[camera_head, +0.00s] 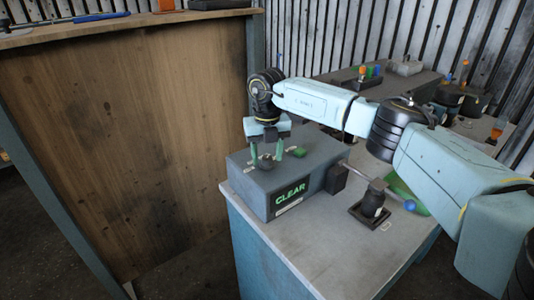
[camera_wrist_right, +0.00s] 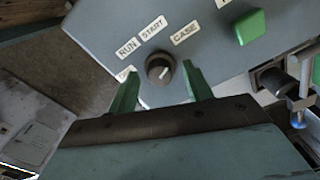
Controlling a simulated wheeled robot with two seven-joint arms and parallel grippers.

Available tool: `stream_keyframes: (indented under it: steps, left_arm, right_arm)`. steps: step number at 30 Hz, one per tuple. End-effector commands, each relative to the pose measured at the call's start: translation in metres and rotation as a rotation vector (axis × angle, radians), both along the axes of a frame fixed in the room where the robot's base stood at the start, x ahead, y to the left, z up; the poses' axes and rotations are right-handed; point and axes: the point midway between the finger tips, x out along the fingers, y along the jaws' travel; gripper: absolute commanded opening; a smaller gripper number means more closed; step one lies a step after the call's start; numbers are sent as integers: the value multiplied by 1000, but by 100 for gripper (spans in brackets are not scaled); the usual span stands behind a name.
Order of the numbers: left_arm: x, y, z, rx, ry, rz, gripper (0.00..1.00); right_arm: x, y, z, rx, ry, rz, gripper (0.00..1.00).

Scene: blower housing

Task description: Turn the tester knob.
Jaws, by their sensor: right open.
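The tester is a grey box (camera_head: 240,182) on the bench, with a lit green "CLEAR" display on its front. Its dark round knob (camera_head: 267,162) is on the top face and shows clearly in the right wrist view (camera_wrist_right: 159,68). My right gripper (camera_head: 266,154) points down over the knob with green fingers open. In the right wrist view the fingertips (camera_wrist_right: 159,72) stand on either side of the knob, with a gap on each side. Labels "RUN", "START" and "CASE" surround the knob; another at left is partly hidden by a finger. My left gripper is out of view.
A green button (camera_wrist_right: 250,27) sits on the tester beside the knob. A black fixture (camera_head: 370,208) with a rod and blue-tipped lever stands at the tester's right. The front of the bench top (camera_head: 330,255) is clear. A wooden panel (camera_head: 130,140) rises at left.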

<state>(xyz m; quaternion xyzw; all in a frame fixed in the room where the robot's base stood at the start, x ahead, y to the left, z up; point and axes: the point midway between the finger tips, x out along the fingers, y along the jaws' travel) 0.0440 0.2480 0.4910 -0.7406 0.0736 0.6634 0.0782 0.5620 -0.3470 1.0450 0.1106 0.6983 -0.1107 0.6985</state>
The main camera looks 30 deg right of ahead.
Motion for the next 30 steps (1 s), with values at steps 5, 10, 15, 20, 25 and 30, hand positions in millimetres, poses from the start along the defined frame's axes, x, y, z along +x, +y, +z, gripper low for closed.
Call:
stream_keyframes:
  steps: [5, 10, 15, 20, 25, 30]
  left_arm:
    - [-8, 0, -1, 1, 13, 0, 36]
    - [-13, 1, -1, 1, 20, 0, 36]
    - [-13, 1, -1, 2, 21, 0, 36]
    - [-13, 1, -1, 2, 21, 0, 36]
    - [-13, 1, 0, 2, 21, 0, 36]
    - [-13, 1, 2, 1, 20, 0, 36]
  right_arm:
    - [0, 0, -1, 0, 0, 0, 50]
    - [0, 0, -1, 0, 0, 0, 35]
    - [0, 0, 0, 0, 1, 0, 13]
    - [0, 0, 0, 0, 1, 2, 5]
    - [0, 0, 0, 0, 1, 29, 5]
    - [0, 0, 0, -1, 1, 106, 5]
